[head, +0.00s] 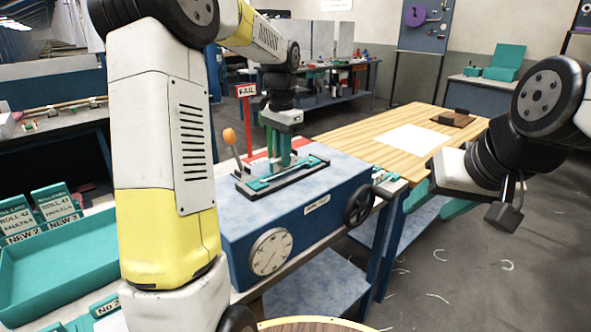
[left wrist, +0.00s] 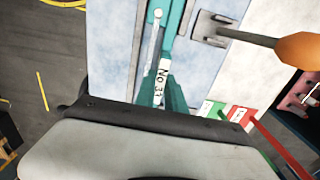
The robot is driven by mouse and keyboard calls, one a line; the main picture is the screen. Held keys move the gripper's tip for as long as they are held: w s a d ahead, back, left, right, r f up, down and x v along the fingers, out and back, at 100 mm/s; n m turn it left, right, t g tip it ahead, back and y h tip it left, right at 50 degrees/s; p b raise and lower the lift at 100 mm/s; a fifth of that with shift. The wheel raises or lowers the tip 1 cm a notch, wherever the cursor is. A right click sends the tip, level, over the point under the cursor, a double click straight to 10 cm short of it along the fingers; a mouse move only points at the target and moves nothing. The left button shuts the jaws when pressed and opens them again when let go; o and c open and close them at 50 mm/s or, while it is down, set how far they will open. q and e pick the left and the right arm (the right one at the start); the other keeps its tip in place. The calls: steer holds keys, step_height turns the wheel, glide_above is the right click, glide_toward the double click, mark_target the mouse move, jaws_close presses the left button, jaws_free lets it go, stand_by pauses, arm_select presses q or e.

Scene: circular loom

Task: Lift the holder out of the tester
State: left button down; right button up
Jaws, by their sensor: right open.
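The tester (head: 300,215) is a blue box with a pale blue top, a round dial, a dark handwheel and an orange-knobbed lever (head: 230,138). The teal holder (head: 262,184) lies in the dark frame on its top. My right gripper (head: 433,202) is open and empty, right of the tester.
A red FAIL sign (head: 246,91) stands behind the tester. A wooden table (head: 355,136) with a white sheet is at the back right. Teal trays (head: 60,262) with roll cards stand at the left. Open floor (head: 470,255) lies at the right.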

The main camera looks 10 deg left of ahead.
arm_select(q)
steer(key=shift+r, duration=0.15)
steer(key=shift+r, duration=0.4)
steer(key=shift+r, duration=0.15)
steer(key=shift+r, duration=1.25)
